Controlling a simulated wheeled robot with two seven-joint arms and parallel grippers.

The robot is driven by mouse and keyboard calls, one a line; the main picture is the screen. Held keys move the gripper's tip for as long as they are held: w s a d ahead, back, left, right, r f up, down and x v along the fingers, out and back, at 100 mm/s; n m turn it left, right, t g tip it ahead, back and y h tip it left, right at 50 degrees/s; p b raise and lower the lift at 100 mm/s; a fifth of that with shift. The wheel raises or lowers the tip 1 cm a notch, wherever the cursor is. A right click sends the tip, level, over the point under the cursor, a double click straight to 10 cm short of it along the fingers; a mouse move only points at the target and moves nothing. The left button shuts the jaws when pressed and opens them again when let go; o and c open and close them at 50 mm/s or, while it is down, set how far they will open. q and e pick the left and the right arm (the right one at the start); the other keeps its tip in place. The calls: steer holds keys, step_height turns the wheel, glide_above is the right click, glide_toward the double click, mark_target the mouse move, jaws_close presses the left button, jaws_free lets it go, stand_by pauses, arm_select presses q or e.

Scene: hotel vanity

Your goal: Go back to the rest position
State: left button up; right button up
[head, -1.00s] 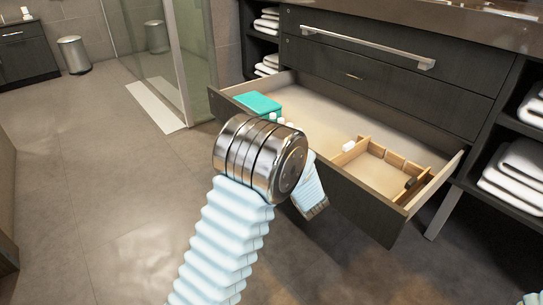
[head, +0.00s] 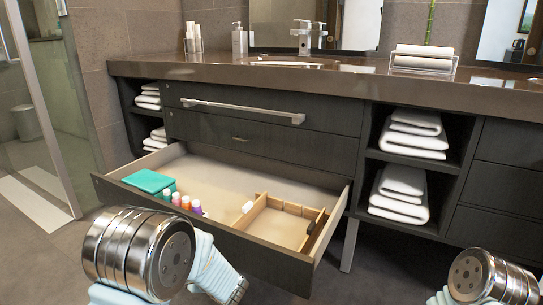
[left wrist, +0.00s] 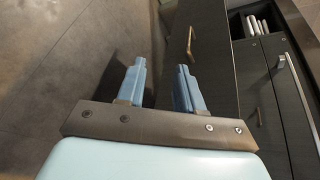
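My left gripper (left wrist: 160,82) is open in the left wrist view, with two blue fingers apart and nothing between them. A dark cabinet front with a handle lies just beyond its right finger, and grey floor is on the left. In the head view my left arm (head: 140,254) is at the lower left, in front of the open drawer; its fingers cannot be made out there. My right arm (head: 490,277) shows at the lower right edge, and its gripper is out of view.
The open drawer (head: 200,238) juts out from the vanity, holding a teal box (head: 148,181), several small bottles (head: 186,203) and a wooden divider tray (head: 282,206). Folded towels (head: 400,195) fill open shelves. A sink, dispenser (head: 239,40) and towel rack (head: 424,58) are on the counter.

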arm_select(q)
steer(key=s+d+f+n+g+h, duration=0.2)
steer(key=s+f+g+h, duration=0.25)
steer(key=s+f, duration=0.5)
steer(key=s+d+f+n+g+h, duration=0.25)
steer(key=s+f+g, duration=0.25)
steer(key=s+f, duration=0.45)
steer(key=s+d+f+n+h, duration=0.5)
steer(key=d+f+n+h, duration=0.3)
steer(key=d+n, duration=0.4)
step_height(320, 180, up, 13)
steer(key=t+p, duration=0.1)
steer(key=p, duration=1.2)
steer(key=shift+s+d+p, duration=0.15)
steer(key=shift+d+p, duration=0.2)
steer(key=shift+d, duration=0.05)
steer(key=shift+m+t, duration=0.25)
